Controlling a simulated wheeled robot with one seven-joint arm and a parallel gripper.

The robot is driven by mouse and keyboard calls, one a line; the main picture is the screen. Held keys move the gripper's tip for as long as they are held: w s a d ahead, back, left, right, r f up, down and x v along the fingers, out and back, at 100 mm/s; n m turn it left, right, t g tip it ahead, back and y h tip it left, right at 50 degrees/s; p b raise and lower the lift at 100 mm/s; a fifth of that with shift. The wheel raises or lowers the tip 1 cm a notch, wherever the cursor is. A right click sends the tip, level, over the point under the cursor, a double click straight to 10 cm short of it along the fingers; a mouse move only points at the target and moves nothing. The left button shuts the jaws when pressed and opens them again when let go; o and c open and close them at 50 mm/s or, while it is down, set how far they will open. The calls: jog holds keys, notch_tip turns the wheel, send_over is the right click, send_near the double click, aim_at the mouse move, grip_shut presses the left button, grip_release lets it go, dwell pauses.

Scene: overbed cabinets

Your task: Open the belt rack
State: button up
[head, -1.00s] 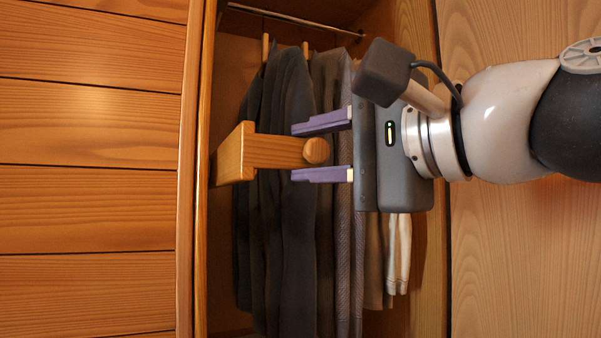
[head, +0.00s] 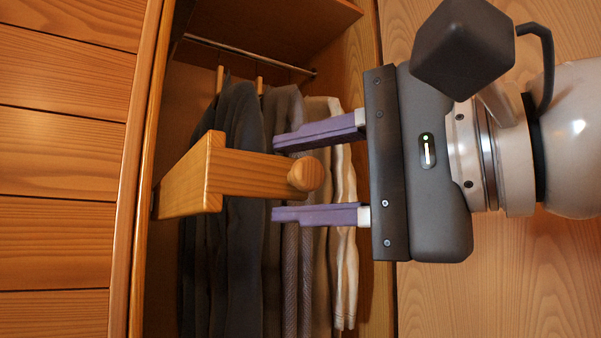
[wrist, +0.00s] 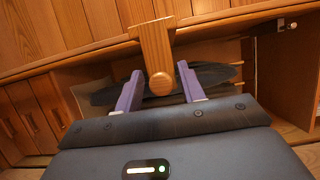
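The wooden belt rack (head: 205,178) is a light wooden bar extending out of the open cabinet, with a cross arm ending in a round knob (head: 306,174). My gripper (head: 274,178) has its two purple fingers spread, one above and one below the cross arm and knob. Visible gaps separate both fingers from the wood. In the wrist view the rack (wrist: 155,45) stands between the fingers of my gripper (wrist: 160,80), with the knob (wrist: 161,84) facing the palm.
Dark and light clothes (head: 240,230) hang from a metal rail (head: 245,55) behind the rack. Cabinet side walls (head: 375,270) frame the opening on both sides. Plank panelling (head: 60,160) fills the left.

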jog(key=v, duration=0.8)
jog(key=shift+a, duration=0.1)
dwell(0.5)
